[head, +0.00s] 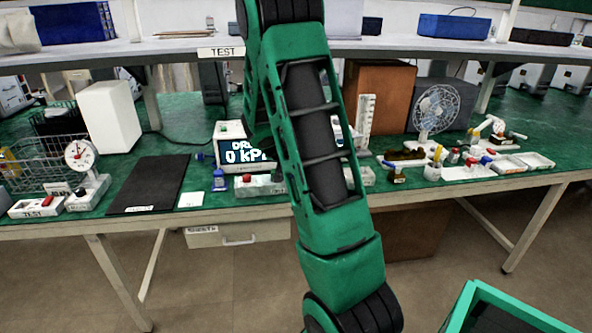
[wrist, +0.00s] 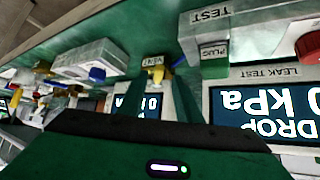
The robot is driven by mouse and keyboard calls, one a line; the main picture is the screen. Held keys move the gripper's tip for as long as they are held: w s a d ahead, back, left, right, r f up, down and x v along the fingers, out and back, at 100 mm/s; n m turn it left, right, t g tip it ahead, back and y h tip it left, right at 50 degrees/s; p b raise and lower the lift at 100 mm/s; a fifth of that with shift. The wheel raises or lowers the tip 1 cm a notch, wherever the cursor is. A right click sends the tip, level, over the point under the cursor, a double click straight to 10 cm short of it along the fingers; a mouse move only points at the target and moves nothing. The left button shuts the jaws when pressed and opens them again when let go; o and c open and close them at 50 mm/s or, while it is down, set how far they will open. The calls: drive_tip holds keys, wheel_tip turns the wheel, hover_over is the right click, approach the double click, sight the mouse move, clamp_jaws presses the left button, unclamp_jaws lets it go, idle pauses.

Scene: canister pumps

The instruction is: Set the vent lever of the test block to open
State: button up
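The test block (head: 262,186) is a pale, see-through block with a red button, on the green bench; my arm hides part of it in the head view. In the wrist view, the block (wrist: 262,42) shows tilted, with labels TEST and PLUG. A small yellow lever (wrist: 158,73) sits by a VENT label (wrist: 153,61); its exact setting is too small to tell. My gripper (wrist: 154,86) has its two green fingers apart, tips close to the yellow lever, one on each side. Whether they touch it is unclear. My gripper is hidden in the head view.
A leak test display (head: 245,153) reading DROP 0 kPa stands behind the block. A blue-capped bottle (head: 219,181) and black mat (head: 150,184) are to the left. A fan (head: 437,108) and several small pump parts stand to the right. A shelf (head: 180,50) runs above.

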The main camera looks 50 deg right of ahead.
drive_tip(key=v, duration=0.8)
drive_tip(key=shift+a+r, duration=0.2)
drive_tip(key=shift+a, duration=0.05)
drive_tip(key=shift+s, duration=0.15)
